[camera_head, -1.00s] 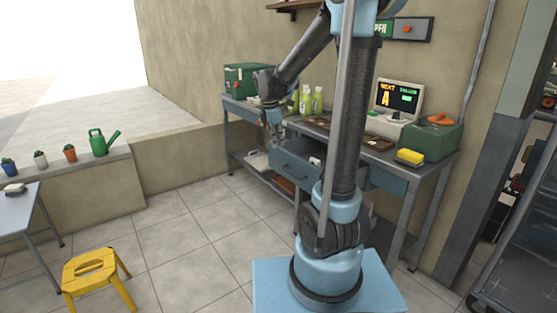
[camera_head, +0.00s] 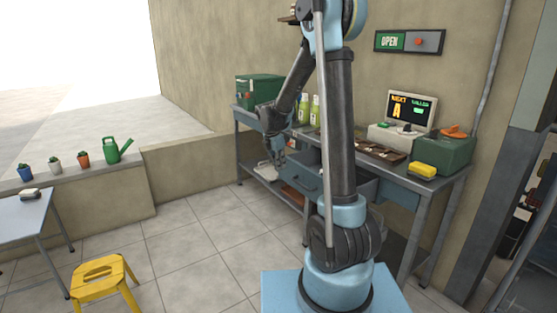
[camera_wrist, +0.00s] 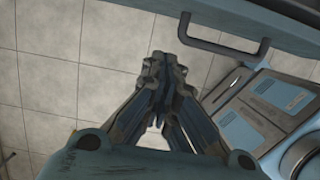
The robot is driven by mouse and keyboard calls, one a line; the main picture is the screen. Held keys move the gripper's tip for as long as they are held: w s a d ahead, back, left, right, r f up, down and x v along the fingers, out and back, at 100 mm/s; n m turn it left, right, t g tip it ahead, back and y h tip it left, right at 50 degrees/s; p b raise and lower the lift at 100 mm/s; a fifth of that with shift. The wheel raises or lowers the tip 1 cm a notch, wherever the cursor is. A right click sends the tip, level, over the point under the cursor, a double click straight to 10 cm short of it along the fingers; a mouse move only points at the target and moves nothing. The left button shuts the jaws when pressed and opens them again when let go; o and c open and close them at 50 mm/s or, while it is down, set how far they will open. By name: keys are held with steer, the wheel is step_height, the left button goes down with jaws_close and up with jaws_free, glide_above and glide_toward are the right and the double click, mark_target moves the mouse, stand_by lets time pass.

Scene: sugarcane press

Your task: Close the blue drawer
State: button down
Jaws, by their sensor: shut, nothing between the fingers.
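The blue drawer (camera_head: 304,181) is under the grey workbench and stands pulled out, its front facing the floor side. My arm hides part of it. In the wrist view, its front (camera_wrist: 262,22) runs along the top with a dark bar handle (camera_wrist: 226,47). My gripper (camera_head: 281,158) is shut and empty, pointing down near the left end of the drawer front. In the wrist view, the closed fingertips (camera_wrist: 164,66) are left of the handle over the tiled floor. I cannot tell whether they touch the drawer.
The workbench (camera_head: 432,186) carries a monitor (camera_head: 411,108), brown trays (camera_head: 378,151), a yellow sponge (camera_head: 423,170) and green boxes. Bottles stand behind my arm. A yellow stool (camera_head: 100,272) and a side table (camera_head: 22,210) stand at left. The tiled floor between is clear.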

mark_target(289, 168)
steer(key=shift+w+d+f, duration=0.4)
steer(key=shift+d+f, duration=0.15)
steer(key=shift+d, duration=0.15)
steer(key=shift+w+d+f, duration=0.4)
steer(key=shift+d+f, duration=0.1)
steer(key=shift+d, duration=0.2)
steer(key=shift+w+d+f, duration=0.4)
steer(key=shift+d+f, duration=0.15)
steer(key=shift+d, duration=0.15)
